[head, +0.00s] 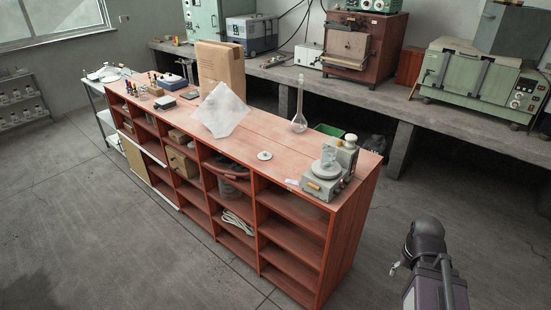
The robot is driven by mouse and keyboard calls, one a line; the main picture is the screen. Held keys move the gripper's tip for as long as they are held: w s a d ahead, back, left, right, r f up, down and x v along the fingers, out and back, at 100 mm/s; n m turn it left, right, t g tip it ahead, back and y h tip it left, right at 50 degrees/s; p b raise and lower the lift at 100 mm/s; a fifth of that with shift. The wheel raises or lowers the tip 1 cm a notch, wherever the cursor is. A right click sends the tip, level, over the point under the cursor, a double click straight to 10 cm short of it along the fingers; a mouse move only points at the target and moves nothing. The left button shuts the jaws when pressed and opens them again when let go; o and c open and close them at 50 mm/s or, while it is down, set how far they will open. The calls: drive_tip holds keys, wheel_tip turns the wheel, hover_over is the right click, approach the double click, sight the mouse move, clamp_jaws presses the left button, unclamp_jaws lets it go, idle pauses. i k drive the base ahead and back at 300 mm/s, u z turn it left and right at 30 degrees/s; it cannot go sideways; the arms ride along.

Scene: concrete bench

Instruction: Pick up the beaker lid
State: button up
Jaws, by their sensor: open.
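A small round white lid (264,155) with a little knob in its middle lies on the top of the red wooden shelf unit (330,205), near the front edge and right of centre. It looks like the beaker lid, and nothing touches it. Part of my own arm and body shows at the lower right, on the floor side, well apart from the shelf unit. I cannot make out my gripper's fingers in this view.
A glass flask (299,108) stands behind the lid to the right. A grey-green instrument (325,180) with a glass vessel occupies the right end. A clear crumpled sheet (222,110) and a cardboard box (220,68) stand to the left. Bare wood surrounds the lid.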

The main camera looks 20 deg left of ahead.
sight(263, 156)
drive_tip(key=k, duration=0.65)
drive_tip(key=u, duration=0.25)
drive_tip(key=i, duration=1.05)
drive_tip(key=u, duration=0.6)
drive_tip(key=i, duration=0.65)
drive_tip(key=u, duration=0.3)
